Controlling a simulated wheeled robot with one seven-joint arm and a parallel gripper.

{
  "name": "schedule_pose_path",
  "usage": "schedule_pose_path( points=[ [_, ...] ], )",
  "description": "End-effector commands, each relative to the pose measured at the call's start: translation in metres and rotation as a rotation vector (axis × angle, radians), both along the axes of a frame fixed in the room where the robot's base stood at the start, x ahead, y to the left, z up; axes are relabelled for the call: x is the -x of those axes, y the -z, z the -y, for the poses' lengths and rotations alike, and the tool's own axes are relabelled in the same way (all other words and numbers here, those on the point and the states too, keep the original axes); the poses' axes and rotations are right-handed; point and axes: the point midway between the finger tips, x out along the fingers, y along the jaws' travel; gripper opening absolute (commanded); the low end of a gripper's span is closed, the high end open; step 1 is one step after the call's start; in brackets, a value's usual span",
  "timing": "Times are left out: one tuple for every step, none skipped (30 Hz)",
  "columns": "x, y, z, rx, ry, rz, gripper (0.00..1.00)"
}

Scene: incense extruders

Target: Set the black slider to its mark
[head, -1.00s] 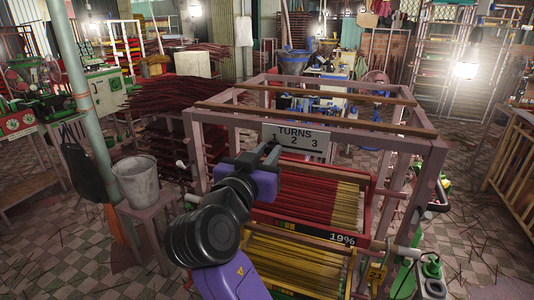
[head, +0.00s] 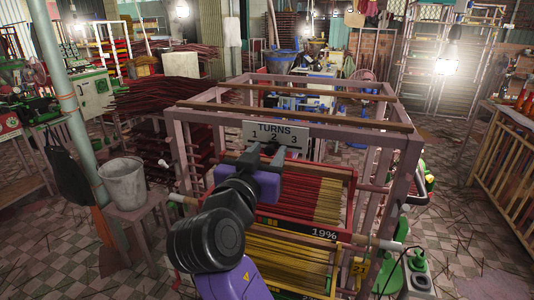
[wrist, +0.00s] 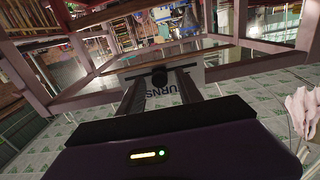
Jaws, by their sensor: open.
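The white TURNS plate (head: 276,130), marked 1, 2 and 3, hangs on the top front rail of the rack. In the wrist view, the plate (wrist: 162,98) appears upside down between my fingers. A black round knob on a dark crossbar, seemingly the black slider (wrist: 160,76), also shows there between the fingertips. I cannot tell whether they touch it. My gripper (head: 267,152) is open, close to the plate's lower edge below the 2. It hides that edge in the head view, so I cannot read the slider's position or its mark.
The pinkish rack frame (head: 186,158) surrounds the plate, with a wooden top rail (head: 290,115) above it. Trays of red and yellow sticks (head: 300,202) and a 19% display (head: 324,234) lie below. A bucket (head: 123,183) on a stool stands to the left.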

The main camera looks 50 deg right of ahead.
Motion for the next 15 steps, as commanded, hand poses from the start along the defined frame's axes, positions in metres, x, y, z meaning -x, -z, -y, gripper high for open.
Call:
schedule_pose_path(
  points=[
    [0.0, 0.0, -0.003, 0.0, -0.002, 0.0, 0.42],
    [0.001, 0.0, -0.005, 0.001, -0.003, 0.001, 0.42],
    [0.002, 0.001, -0.009, 0.0, -0.004, 0.001, 0.42],
    [0.003, 0.001, -0.013, 0.0, -0.004, 0.001, 0.42],
    [0.005, 0.001, -0.017, 0.001, -0.004, 0.001, 0.42],
    [0.007, 0.001, -0.023, 0.001, -0.006, 0.001, 0.42],
    [0.009, 0.002, -0.028, 0.0, -0.005, 0.001, 0.42],
    [0.011, 0.002, -0.033, 0.0, -0.005, 0.0, 0.42],
    [0.012, 0.001, -0.039, 0.001, -0.006, 0.001, 0.42],
    [0.015, 0.001, -0.044, 0.001, -0.005, 0.001, 0.42],
    [0.016, 0.001, -0.048, 0.0, -0.005, 0.001, 0.42],
    [0.018, 0.001, -0.054, 0.001, -0.005, 0.001, 0.42],
    [0.02, 0.001, -0.057, 0.001, -0.004, 0.001, 0.42],
    [0.021, 0.001, -0.061, 0.0, -0.004, 0.001, 0.42],
    [0.022, 0.001, -0.065, 0.0, -0.004, 0.001, 0.42]
  ],
)
